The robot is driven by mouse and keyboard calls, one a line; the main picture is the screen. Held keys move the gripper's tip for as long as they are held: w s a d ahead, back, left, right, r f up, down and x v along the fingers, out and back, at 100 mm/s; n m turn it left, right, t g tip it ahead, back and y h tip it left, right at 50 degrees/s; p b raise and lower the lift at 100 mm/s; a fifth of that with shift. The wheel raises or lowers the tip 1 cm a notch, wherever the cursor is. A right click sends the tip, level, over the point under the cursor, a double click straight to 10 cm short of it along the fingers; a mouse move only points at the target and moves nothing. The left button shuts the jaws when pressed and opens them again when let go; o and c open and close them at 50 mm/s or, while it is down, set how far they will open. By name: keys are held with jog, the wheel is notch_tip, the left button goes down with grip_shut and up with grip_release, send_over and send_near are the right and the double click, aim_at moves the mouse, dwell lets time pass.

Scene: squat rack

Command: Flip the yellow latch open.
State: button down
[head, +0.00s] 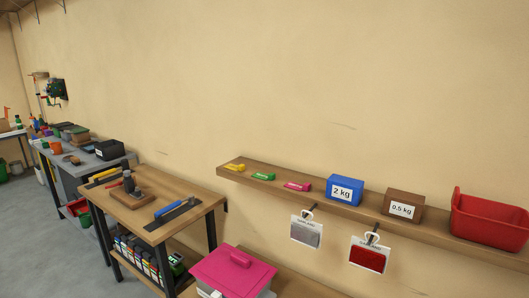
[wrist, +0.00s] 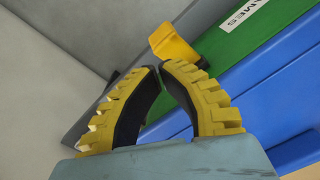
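In the wrist view, the yellow latch (wrist: 174,46) is a small angled block with a bent arm, at the edge of a green panel (wrist: 232,48). My gripper (wrist: 160,66) has two yellow ribbed fingers with dark inner pads. Its fingertips are nearly together, with nothing seen held between them. They are just below the latch in the picture, and the right fingertip is close to the latch's lower end. I cannot tell whether they touch. The head view shows neither my gripper nor this latch.
The green panel has a white label (wrist: 243,15), with a blue surface (wrist: 260,90) beside it. In the head view, a wall shelf (head: 330,203) holds small boxes and a red bin (head: 490,220). A pink-lidded box (head: 232,270) and a workbench (head: 150,215) stand below.

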jog(key=shift+f+b, duration=1.3)
jog(key=shift+f, duration=0.4)
dwell(0.4)
dwell(0.3)
notch_tip(320, 180, up, 8)
jog(key=p, duration=0.8)
jog(key=shift+p, duration=0.35)
jog(key=shift+r, duration=0.1)
